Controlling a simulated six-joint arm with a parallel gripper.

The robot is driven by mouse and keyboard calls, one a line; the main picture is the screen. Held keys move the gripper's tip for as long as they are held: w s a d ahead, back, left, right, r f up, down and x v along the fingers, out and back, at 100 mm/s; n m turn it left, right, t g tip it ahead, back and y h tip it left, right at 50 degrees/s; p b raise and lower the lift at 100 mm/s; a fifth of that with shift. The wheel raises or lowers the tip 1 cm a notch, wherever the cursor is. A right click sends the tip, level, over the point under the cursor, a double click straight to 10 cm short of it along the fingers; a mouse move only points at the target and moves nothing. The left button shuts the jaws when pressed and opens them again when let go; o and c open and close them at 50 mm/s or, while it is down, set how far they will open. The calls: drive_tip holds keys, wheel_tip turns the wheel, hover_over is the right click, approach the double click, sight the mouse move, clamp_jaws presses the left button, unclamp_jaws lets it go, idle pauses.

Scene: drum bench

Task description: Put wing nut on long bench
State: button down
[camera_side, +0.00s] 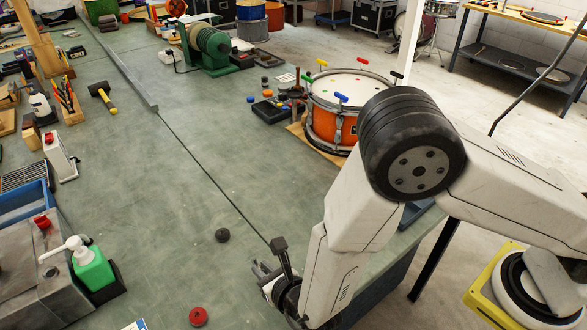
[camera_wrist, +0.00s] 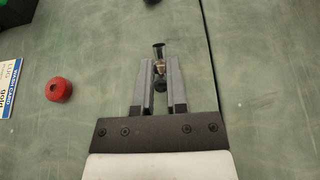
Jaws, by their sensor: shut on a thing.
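In the wrist view my gripper (camera_wrist: 160,68) is shut on the wing nut (camera_wrist: 159,50), a small piece with dark ends and a brass-coloured middle between the fingertips. The wing nut sticks out past the fingertips. In the side view my gripper (camera_side: 265,270) is low over the near part of the long bench (camera_side: 165,215), which has a worn green top. The wing nut cannot be made out there. Whether it touches the bench top, I cannot tell.
A red knob (camera_side: 198,316) and a dark round knob (camera_side: 222,235) lie on the bench near my gripper. A green pump bottle (camera_side: 92,266) stands at left. An orange drum (camera_side: 330,115) stands farther back. The green top between is mostly clear. A dark seam crosses it.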

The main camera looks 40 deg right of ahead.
drive_tip(key=shift+f, duration=1.3)
drive_tip(key=shift+f, duration=0.15)
drive_tip(key=c, duration=0.7)
unclamp_jaws()
drive_tip(key=shift+o, duration=0.2)
drive_tip(key=shift+s+r, duration=0.1)
drive_tip(key=shift+r, duration=0.1)
drive_tip(key=shift+v, duration=3.65)
